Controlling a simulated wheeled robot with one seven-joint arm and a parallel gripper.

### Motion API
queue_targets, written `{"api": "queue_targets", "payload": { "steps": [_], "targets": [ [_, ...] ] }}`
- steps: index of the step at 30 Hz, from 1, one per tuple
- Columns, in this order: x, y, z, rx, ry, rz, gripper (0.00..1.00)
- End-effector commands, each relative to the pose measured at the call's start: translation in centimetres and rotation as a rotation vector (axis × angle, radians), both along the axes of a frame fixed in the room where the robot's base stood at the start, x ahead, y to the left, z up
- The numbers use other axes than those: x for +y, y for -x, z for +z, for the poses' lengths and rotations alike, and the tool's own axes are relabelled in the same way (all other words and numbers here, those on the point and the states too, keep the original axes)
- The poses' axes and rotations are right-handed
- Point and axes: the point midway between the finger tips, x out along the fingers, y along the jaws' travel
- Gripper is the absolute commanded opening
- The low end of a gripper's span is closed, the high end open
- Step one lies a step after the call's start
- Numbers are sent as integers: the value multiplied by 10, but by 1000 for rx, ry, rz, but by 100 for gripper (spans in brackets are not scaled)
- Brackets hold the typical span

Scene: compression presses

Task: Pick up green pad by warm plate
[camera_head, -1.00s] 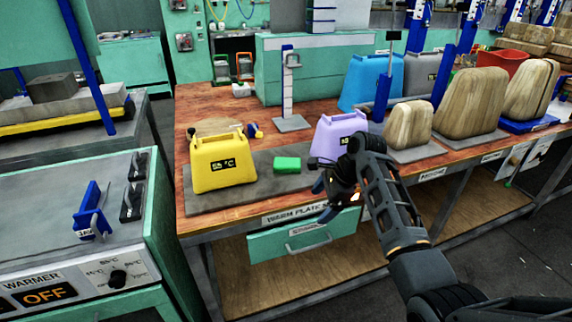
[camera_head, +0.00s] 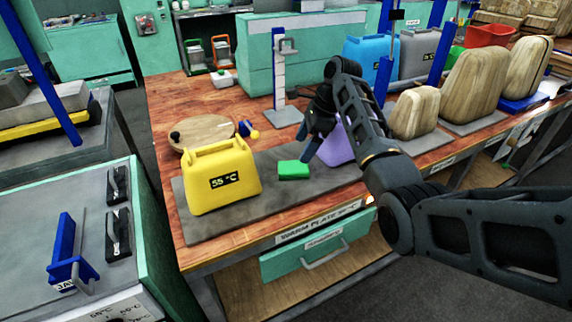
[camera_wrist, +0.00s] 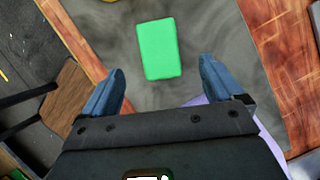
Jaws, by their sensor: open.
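The green pad (camera_head: 293,170) lies flat on the grey warm plate (camera_head: 222,222), between a yellow container reading 55 °C (camera_head: 222,178) and a purple container (camera_head: 337,150). My gripper (camera_head: 308,143) is above the plate, just right of and above the pad in the head view, partly in front of the purple container. In the wrist view the pad (camera_wrist: 161,48) appears beyond the gap between the open fingers of my gripper (camera_wrist: 160,82). The fingers are empty and apart from the pad.
A post stand (camera_head: 281,85) rises behind the plate. A drawer (camera_head: 318,257) is under the front edge.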

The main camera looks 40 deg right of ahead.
Motion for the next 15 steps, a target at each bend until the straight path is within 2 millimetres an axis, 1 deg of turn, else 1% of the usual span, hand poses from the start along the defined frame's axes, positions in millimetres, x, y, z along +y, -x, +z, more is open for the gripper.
{"api": "queue_targets", "payload": {
  "steps": [3, 8, 15],
  "targets": [
    [4, -2, -12, 3, -1, 0, 94],
    [8, -5, -26, 2, -1, 0, 94],
    [17, -11, -59, 2, 0, 2, 94]
  ]
}}
